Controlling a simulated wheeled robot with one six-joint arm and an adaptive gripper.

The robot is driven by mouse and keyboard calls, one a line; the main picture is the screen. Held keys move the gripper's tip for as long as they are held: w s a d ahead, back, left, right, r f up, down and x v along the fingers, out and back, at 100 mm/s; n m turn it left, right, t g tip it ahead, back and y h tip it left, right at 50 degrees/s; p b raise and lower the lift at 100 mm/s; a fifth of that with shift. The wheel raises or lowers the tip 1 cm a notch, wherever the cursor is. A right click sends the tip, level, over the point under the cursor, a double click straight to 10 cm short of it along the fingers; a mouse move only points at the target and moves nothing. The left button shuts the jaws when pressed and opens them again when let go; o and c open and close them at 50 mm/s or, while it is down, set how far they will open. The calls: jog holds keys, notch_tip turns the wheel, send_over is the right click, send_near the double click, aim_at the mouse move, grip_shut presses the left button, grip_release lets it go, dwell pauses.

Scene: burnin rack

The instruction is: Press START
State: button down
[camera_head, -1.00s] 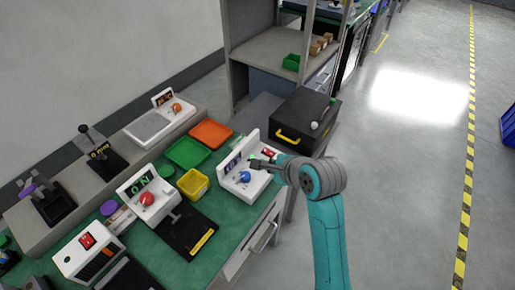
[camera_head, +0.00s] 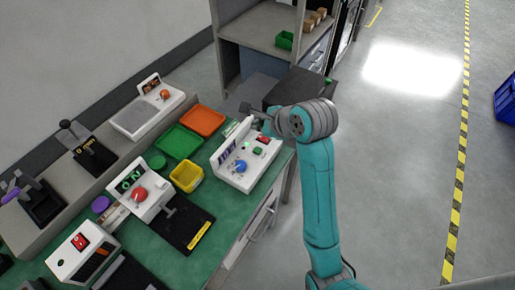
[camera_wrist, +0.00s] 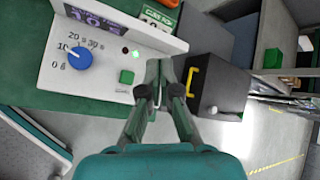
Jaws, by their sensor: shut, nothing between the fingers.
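The white timer box (camera_head: 228,172) stands on the green bench top. No word START is readable on the button. My gripper (camera_head: 246,108) is shut and empty, raised above the box; in the wrist view its fingertips (camera_wrist: 159,66) appear just right of the button, apart from it.
A black case (camera_wrist: 210,75) with a yellow handle stands beyond the box. A yellow bin (camera_head: 187,177), green tray (camera_head: 178,141) and orange tray (camera_head: 204,121) lie to the left. Another white device with a red knob (camera_head: 140,194) is nearby. Open floor lies right.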

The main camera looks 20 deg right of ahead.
aim_at(259, 151)
jog(key=shift+f, duration=4.05)
jog(key=shift+f, duration=0.1)
jog(key=shift+f, duration=0.25)
jog(key=shift+f, duration=0.55)
jog(key=shift+r, duration=0.95)
